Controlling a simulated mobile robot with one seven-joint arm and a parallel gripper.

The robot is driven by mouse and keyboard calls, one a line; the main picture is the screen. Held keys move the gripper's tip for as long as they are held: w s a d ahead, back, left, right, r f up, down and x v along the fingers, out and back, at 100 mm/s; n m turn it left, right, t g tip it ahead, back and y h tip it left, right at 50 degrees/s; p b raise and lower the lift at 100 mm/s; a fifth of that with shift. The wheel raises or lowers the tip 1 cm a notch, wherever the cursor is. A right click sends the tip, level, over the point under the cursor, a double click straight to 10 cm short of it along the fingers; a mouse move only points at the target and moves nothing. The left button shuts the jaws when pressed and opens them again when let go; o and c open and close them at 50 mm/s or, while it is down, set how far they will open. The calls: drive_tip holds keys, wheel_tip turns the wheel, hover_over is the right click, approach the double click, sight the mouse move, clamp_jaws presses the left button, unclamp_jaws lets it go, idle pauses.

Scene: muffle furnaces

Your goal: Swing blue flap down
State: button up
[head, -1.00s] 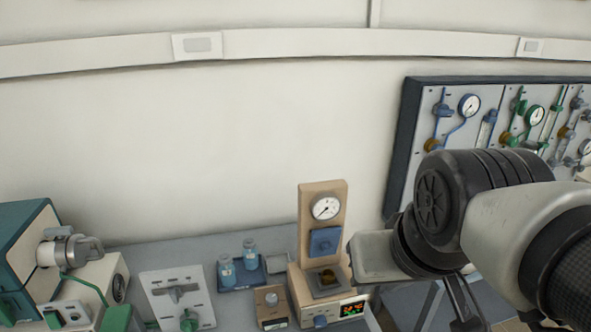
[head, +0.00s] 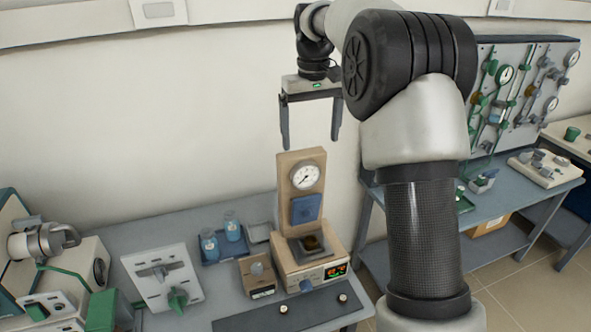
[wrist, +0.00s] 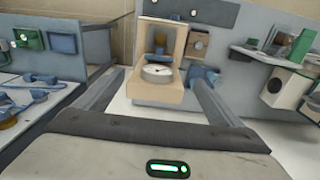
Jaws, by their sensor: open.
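The blue flap (head: 306,209) is a square panel on the beige upright of a small furnace unit (head: 287,263). It lies against the upright, below a round white gauge (head: 306,177). Below the flap is a grey plate with a dark brown opening (head: 311,243). My gripper (head: 311,144) is open and empty, fingers pointing down, above the top of the upright and clear of it. In the wrist view, the gauge (wrist: 157,71) and beige unit show between the open fingers. I cannot clearly make out the flap there.
Two blue bottles (head: 221,240) on a blue tray and a small beige box (head: 258,276) stand left of the unit. A grey panel with a green knob (head: 163,278) is farther left. The wall is close behind. A gauge board (head: 522,95) is at right.

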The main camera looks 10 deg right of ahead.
wheel_tip(320, 180, down, 2)
drive_tip(key=w, duration=0.2)
hover_over(307, 213)
drive_tip(key=w, duration=0.1)
wheel_tip(307, 213, down, 18)
drive_tip(key=shift+w+d+r, duration=0.1)
drive_tip(key=shift+d+r, duration=0.05)
drive_tip(key=shift+c, duration=0.3)
drive_tip(key=c, duration=1.5)
